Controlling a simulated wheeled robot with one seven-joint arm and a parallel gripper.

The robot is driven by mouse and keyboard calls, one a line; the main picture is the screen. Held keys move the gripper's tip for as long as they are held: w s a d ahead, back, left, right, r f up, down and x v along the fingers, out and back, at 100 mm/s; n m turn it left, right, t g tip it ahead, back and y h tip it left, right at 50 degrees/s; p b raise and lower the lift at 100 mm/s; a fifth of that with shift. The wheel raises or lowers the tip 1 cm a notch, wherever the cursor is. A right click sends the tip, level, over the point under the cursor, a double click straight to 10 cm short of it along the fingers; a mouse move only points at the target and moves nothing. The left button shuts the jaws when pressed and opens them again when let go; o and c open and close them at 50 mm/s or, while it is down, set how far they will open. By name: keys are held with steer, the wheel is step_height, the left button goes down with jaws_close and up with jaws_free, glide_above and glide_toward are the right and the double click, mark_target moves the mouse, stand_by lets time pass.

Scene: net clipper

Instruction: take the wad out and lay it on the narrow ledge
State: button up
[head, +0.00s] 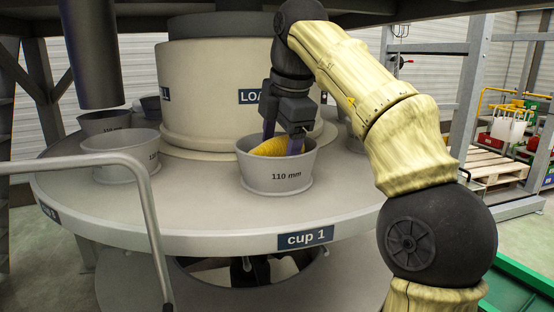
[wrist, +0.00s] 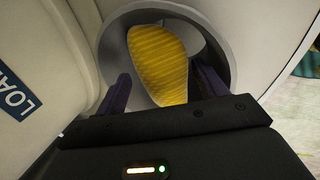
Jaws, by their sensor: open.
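The wad (head: 270,147) is a yellow, ribbed piece inside a grey cup marked "110 mm" (head: 287,178), above the "cup 1" label. It also shows in the wrist view (wrist: 158,65), lying in the round cup (wrist: 222,45). My gripper (head: 282,145) points down into the cup with its purple fingers. In the wrist view my gripper (wrist: 165,92) is open, one finger on each side of the wad. I cannot tell whether the fingers touch it. The lower part of the wad is hidden by the cup wall. I cannot make out the narrow ledge for sure.
The cup stands on a round grey turntable (head: 220,215) around a cream central drum (head: 205,90). Other cups (head: 122,160) stand at the left. A grey handrail (head: 140,185) is at the front left. A dark vertical cylinder (head: 92,55) hangs at the upper left.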

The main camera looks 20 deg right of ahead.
steer(key=shift+w+f, duration=0.15)
steer(key=shift+f, duration=0.4)
steer(key=c, duration=0.7)
steer(key=shift+r, duration=0.1)
